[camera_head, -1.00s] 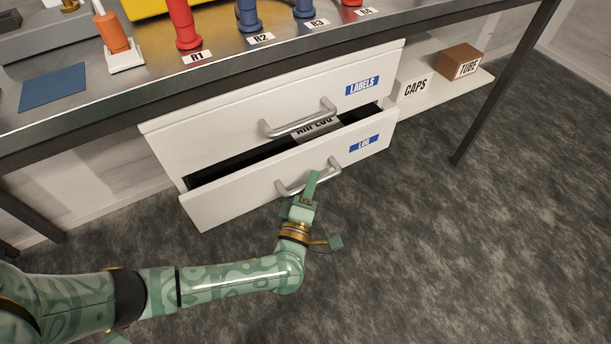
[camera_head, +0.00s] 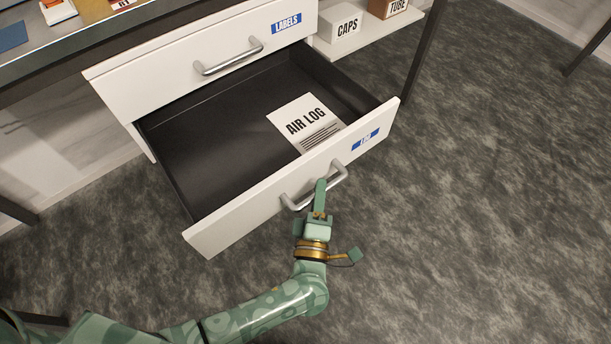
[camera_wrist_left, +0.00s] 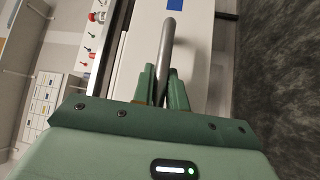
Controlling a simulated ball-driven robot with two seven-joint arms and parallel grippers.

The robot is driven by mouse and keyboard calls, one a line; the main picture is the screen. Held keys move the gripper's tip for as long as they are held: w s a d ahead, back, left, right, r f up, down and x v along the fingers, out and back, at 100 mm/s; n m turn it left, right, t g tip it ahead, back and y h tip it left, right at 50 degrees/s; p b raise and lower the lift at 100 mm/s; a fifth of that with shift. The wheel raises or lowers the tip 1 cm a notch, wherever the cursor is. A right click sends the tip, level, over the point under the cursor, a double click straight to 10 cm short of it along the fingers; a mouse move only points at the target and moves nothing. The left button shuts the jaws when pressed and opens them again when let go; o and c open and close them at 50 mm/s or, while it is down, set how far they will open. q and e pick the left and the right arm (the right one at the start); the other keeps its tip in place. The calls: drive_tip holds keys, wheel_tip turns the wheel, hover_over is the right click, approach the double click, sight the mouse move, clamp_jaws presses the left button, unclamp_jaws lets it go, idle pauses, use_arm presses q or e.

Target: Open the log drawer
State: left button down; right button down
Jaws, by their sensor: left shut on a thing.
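The log drawer (camera_head: 245,211) is the lower white drawer, with a blue label at its right end. It stands far out, and its dark inside shows. A white sheet marked AIR LOG (camera_head: 304,122) lies in it. My left gripper (camera_head: 320,190) is shut on the drawer's grey bar handle (camera_head: 296,203). In the left wrist view the handle (camera_wrist_left: 166,48) runs between the two green fingers (camera_wrist_left: 160,84). My right gripper is not in view.
The LABELS drawer (camera_head: 180,66) above is shut. A shelf to its right holds a white CAPS box (camera_head: 340,32) and a brown TUBE box (camera_head: 388,8). A dark bench leg (camera_head: 424,50) stands at the right. The carpet (camera_head: 480,200) in front and to the right is clear.

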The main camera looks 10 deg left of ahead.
use_arm(q)
drive_tip(key=s+d, duration=0.2)
drive_tip(key=shift+s+d+f, duration=0.1)
drive_tip(key=shift+d+f, duration=0.05)
drive_tip(key=shift+d, duration=0.15)
drive_tip(key=shift+s+d, duration=0.25)
drive_tip(key=shift+d, duration=0.1)
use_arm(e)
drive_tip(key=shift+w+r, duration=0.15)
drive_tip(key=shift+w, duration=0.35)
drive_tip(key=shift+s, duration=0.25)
use_arm(q)
drive_tip(key=c, duration=1.4)
unclamp_jaws()
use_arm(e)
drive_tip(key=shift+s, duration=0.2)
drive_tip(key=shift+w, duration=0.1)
